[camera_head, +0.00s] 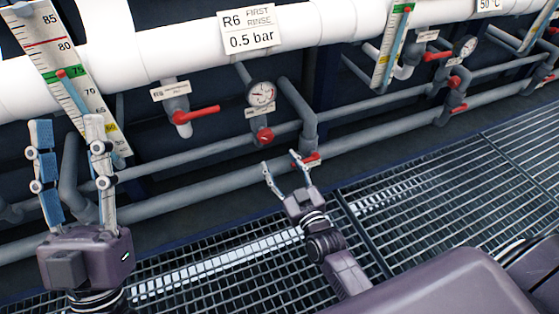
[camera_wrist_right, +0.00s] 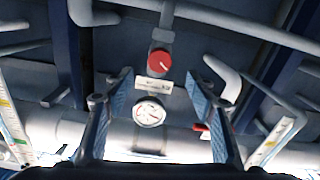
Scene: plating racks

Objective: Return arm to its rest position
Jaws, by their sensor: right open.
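My right gripper (camera_head: 283,172) is open and empty in the head view, in front of the lower grey pipes and above the floor grating. The right wrist view shows its two blue-padded fingers (camera_wrist_right: 157,100) spread apart, with a gauge and a red knob beyond the gap. My left gripper (camera_head: 68,150) stands upright at the left of the head view, its fingers apart with nothing between them. It is in front of the pipes and overlaps the lower part of a thermometer scale.
A round gauge (camera_head: 261,94) sits above a red knob (camera_head: 265,135), below the R6 sign (camera_head: 249,30). A red-handled valve (camera_head: 197,114) is to their left. Grey pipes (camera_head: 200,184) run along the wall. The floor grating (camera_head: 420,215) looks clear at the right.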

